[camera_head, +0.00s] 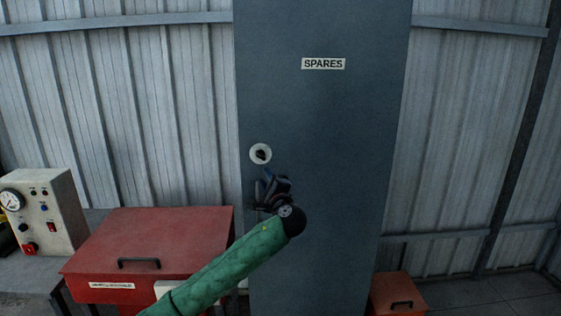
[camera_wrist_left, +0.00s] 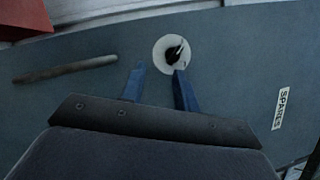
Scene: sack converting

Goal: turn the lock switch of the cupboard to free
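The cupboard (camera_head: 325,130) is a tall dark blue-grey door with a SPARES label. Its lock switch (camera_head: 260,153) is a dark knob on a round white plate near the door's left edge. My left gripper (camera_head: 270,180) is just below the switch in the head view. In the left wrist view the gripper (camera_wrist_left: 160,70) is open and empty, its two blue fingers apart. There the lock switch (camera_wrist_left: 174,52) lies beyond the fingertips, nearer the right finger, which overlaps the edge of the plate. I cannot tell whether that finger touches it. My right gripper is not in view.
A bar handle (camera_wrist_left: 65,69) is on the door, left of the fingers in the left wrist view. A red chest (camera_head: 150,240) stands left of the cupboard, with a gauge box (camera_head: 50,210) farther left. A small orange box (camera_head: 397,292) sits at lower right.

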